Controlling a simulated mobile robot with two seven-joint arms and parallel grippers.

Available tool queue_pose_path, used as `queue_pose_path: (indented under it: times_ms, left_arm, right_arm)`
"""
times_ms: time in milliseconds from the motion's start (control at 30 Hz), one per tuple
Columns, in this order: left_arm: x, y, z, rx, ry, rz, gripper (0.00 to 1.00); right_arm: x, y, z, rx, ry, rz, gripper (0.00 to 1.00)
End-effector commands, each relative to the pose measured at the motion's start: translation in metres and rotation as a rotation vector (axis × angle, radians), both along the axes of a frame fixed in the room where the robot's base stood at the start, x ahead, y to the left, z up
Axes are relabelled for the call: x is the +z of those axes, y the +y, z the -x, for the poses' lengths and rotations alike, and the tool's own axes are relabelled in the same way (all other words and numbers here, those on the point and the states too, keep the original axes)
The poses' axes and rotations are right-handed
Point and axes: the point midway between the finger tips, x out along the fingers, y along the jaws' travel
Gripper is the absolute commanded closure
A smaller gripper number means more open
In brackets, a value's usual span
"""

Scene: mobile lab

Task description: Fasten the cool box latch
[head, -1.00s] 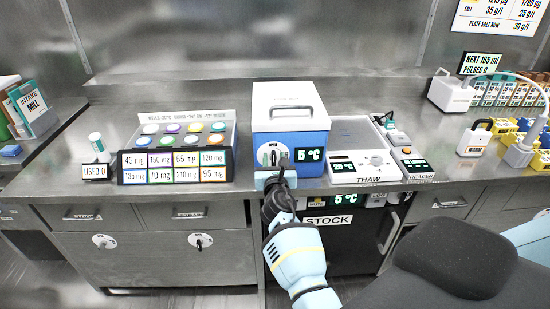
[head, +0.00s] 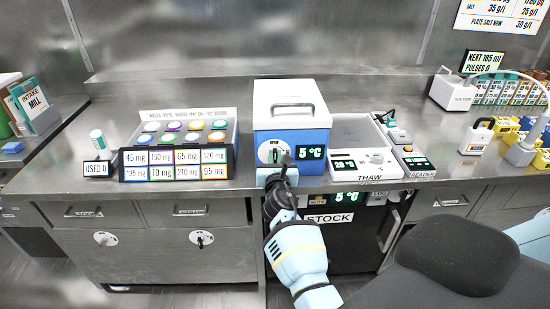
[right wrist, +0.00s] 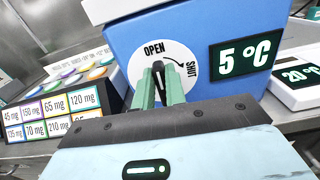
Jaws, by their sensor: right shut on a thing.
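The cool box (head: 291,122) is blue with a white lid and a grey carry handle, and stands on the bench with its lid down. Its front has a white latch dial (right wrist: 139,75) marked OPEN and SHUT, and a 5 °C display. My right gripper (head: 277,166) is at the dial. In the right wrist view its green fingers (right wrist: 159,80) are closed on the black latch lever (right wrist: 157,72). The lever points roughly up, between the OPEN and SHUT marks. The fingers hide its lower part. My left gripper is not in view.
A rack of coloured wells (head: 180,137) stands left of the box. The thaw unit (head: 362,166) stands close on its right, with the reader (head: 416,165) beyond. Under the bench is the STOCK fridge (head: 345,245).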

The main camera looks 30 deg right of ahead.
Motion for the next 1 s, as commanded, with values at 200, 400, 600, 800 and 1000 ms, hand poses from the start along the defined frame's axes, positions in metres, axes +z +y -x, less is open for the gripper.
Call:
queue_pose_path:
  times_ms: [200,400,600,800,1000]
  left_arm:
    - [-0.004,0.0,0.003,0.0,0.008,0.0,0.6]
    - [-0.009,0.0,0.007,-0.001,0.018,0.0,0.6]
    - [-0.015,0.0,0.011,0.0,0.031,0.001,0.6]
    - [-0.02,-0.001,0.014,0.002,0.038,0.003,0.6]
    - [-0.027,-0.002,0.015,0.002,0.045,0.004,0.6]
  right_arm:
    - [-0.001,-0.003,0.002,0.0,-0.064,-0.104,1.0]
    - [-0.004,-0.005,0.003,0.0,-0.155,-0.255,1.0]
    - [-0.006,-0.008,0.005,-0.001,-0.255,-0.42,1.0]
    - [-0.008,-0.01,0.006,-0.001,-0.355,-0.582,1.0]
    - [-0.011,-0.012,0.008,-0.001,-0.455,-0.745,1.0]
